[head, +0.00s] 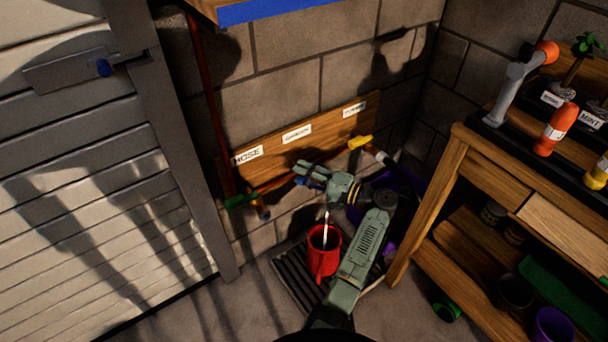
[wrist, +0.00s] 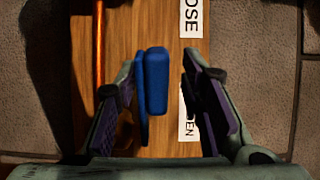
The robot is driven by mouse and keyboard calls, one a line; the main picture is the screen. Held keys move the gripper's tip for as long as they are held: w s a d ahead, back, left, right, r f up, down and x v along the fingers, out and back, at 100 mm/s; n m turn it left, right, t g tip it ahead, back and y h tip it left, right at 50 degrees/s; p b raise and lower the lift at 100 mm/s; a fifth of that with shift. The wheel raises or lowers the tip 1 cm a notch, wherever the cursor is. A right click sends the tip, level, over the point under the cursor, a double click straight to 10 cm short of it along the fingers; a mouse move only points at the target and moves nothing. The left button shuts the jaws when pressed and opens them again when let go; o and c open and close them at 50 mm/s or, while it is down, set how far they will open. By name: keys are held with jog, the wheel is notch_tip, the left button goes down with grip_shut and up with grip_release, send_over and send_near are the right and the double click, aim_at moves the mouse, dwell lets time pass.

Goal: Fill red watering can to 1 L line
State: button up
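The red watering can (head: 323,262) stands upright on a dark slatted grate on the floor. A thin pale stream of water (head: 326,228) falls into its open top; the level and the 1 L line cannot be made out. My gripper (head: 304,174) is above the can, by the tap under the "GARDEN" label (head: 297,133). In the wrist view, a blue tap handle (wrist: 156,82) lies between my spread fingers, close to the left finger; touching cannot be told. A clear gap separates it from the right finger.
A green handle (head: 238,201) is at left under the "HOSE" label (head: 248,155), and a yellow handle (head: 360,142) at right. A wooden workbench (head: 443,178) with bottles stands at right, a grey shutter door (head: 80,180) at left. The front-left floor is clear.

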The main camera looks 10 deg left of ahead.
jog(key=v, duration=1.2)
